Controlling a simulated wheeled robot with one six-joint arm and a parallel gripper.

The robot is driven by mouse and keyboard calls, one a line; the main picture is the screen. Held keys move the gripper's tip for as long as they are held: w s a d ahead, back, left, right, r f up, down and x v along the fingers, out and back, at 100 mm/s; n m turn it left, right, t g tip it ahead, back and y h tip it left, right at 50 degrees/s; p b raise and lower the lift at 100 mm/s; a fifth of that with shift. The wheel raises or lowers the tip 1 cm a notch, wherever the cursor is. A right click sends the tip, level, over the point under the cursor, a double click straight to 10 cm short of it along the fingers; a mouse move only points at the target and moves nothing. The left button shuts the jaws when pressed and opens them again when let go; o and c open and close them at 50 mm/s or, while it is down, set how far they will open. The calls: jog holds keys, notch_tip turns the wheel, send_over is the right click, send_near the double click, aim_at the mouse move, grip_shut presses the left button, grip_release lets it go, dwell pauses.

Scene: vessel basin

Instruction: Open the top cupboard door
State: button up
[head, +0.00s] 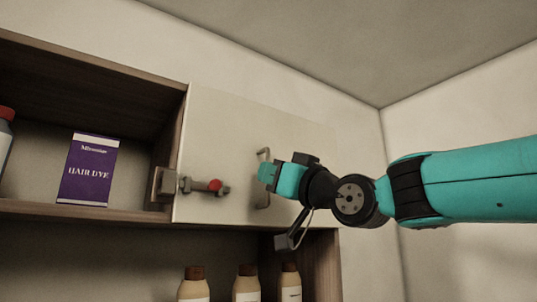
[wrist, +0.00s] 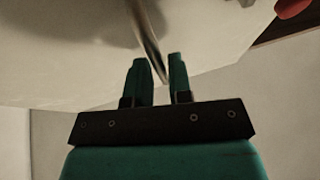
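The top cupboard door (head: 230,125) is a flat cream panel and looks shut. It carries a vertical metal bar handle (head: 264,153), partly hidden by my gripper. A slide bolt with a red knob (head: 215,186) sits at the door's lower left, beside a keeper block (head: 163,185) on the divider; I cannot tell whether the bolt is in the keeper. My gripper (head: 264,172) is at the handle. In the wrist view the fingers of my gripper (wrist: 159,62) are apart, with the handle bar (wrist: 150,40) running between them and a gap showing.
Left of the door is an open shelf with a purple hair dye box (head: 88,170) and a red-capped bottle (head: 5,140) at the picture edge. Several brown-capped bottles (head: 246,285) stand in the lower compartment. A wall (head: 460,120) lies to the right.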

jog(key=shift+x, duration=0.8)
grip_shut()
